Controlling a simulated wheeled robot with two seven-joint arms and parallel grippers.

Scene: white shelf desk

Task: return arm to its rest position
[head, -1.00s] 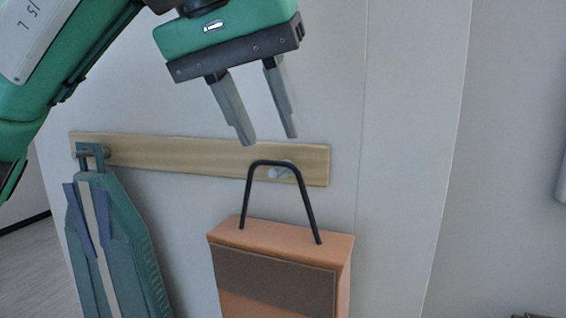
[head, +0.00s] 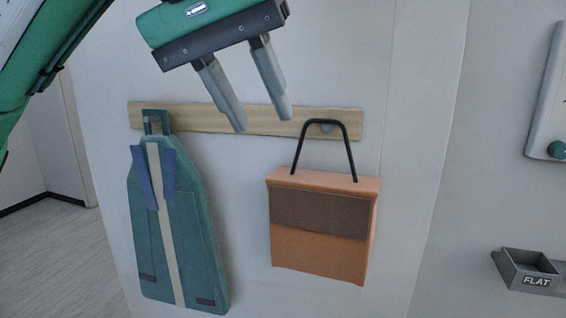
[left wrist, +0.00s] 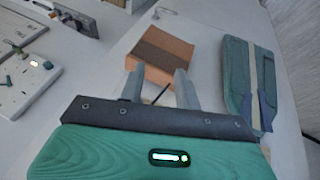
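My left gripper (head: 262,112) is open and empty in the head view, its two grey fingers pointing down in front of the wooden rail. In the left wrist view its fingers (left wrist: 158,88) stand apart with nothing between them touching both. An orange bag (head: 318,235) with a brown flap and a black handle hangs from a peg on the rail, to the right of and below the gripper. The bag also shows beyond the fingers in the left wrist view (left wrist: 172,48). My right gripper is in neither view.
A wooden rail (head: 270,120) is fixed to the white wall. A green garment-shaped item (head: 190,240) hangs at its left. A grey tray marked FLAT (head: 528,270) and a white panel (head: 548,110) are at the right. Floor shows at the far left.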

